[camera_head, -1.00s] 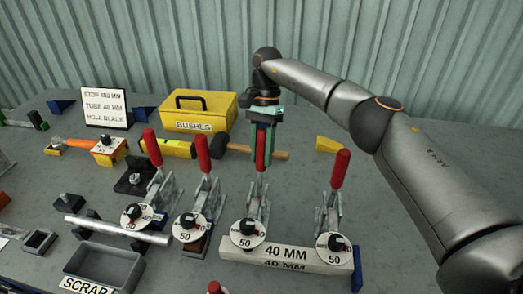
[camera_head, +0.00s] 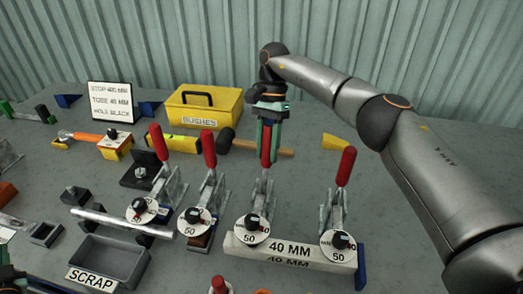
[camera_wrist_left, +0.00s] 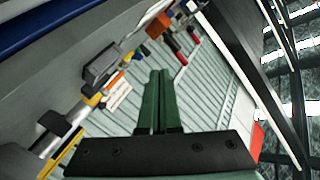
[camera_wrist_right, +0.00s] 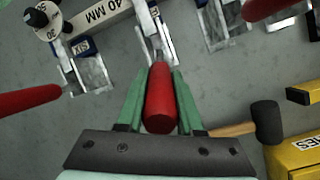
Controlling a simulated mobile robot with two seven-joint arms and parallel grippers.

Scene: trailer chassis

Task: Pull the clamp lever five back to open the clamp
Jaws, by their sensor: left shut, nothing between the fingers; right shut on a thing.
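Several clamps with red lever handles stand in a row in the head view. My right gripper (camera_head: 267,150) comes down from above onto the third handle from the left. In the right wrist view, that red lever handle (camera_wrist_right: 160,105) lies between the two green fingers, and they are shut on it. The handle stands about upright. Its clamp (camera_head: 262,195) is behind the 40 MM bar (camera_head: 290,249), with a round dial (camera_head: 252,229) in front. My left gripper (camera_wrist_left: 158,80) shows in the left wrist view, shut and empty, away from the clamps.
Other red handles stand close on both sides: one to the right (camera_head: 345,166), two to the left (camera_head: 209,149) (camera_head: 159,142). A hammer (camera_head: 260,149) and a yellow BUSHES box (camera_head: 204,107) lie behind. A grey SCRAP tray (camera_head: 115,262) is at front left.

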